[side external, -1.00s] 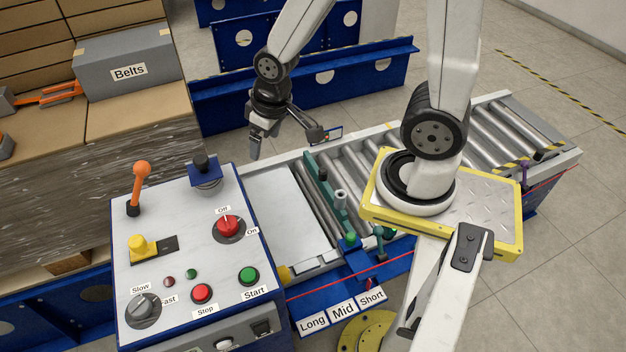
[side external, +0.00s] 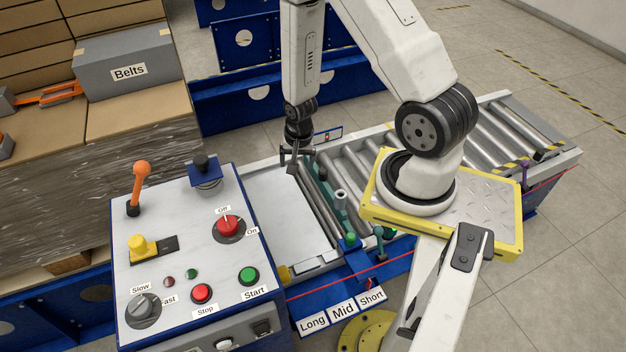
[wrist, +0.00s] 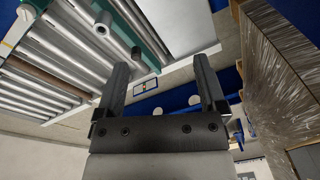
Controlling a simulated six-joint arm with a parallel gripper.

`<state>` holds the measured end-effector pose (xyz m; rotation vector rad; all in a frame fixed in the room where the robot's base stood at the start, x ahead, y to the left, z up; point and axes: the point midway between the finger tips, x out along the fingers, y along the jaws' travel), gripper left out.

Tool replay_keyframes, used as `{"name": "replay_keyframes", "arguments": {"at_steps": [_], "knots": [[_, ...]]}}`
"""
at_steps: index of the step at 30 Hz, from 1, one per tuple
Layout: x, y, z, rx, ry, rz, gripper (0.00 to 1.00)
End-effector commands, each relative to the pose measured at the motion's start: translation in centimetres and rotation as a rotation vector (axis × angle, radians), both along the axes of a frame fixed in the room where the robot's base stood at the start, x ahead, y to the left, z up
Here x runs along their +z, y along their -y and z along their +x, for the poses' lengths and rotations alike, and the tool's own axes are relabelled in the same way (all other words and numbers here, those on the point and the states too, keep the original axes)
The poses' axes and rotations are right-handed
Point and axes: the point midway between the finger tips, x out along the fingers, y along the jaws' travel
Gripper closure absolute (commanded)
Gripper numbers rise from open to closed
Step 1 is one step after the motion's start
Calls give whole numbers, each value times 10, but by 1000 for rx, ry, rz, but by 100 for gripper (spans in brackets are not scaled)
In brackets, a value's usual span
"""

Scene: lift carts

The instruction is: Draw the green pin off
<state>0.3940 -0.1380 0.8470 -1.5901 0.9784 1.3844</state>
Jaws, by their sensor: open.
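A green bar (side external: 323,186) lies across the roller conveyor, with a grey-green upright cylinder (side external: 341,200) beside it. A green knob (side external: 350,240) stands at the conveyor's near edge, and a dark green pin-like piece (side external: 379,233) stands just right of it. I cannot tell for certain which is the green pin. My gripper (side external: 296,156) is open and empty, pointing down above the conveyor's far side near the bar's far end. In the wrist view, my two fingers (wrist: 155,48) are apart with nothing between them.
A control panel (side external: 185,285) with a lever, knobs and buttons stands at left. Long, Mid and Short labels (side external: 342,311) sit at the conveyor's near side. A yellow-edged plate (side external: 480,215) is at right. A wrapped box stack (side external: 140,160) is behind left. A pale flat plate (side external: 275,210) is bare.

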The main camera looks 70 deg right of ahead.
Motion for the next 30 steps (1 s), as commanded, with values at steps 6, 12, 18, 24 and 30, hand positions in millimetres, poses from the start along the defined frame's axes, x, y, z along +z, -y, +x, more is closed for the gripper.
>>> {"name": "replay_keyframes", "arguments": {"at_steps": [6,12,18,24,30], "knots": [[-51,21,-28,-258,-20,28,10],[-95,32,-58,-490,-34,52,10],[-138,35,-92,-721,-44,72,10],[-178,28,-129,-949,-56,91,10],[-205,18,-156,-1115,-62,102,10]]}}
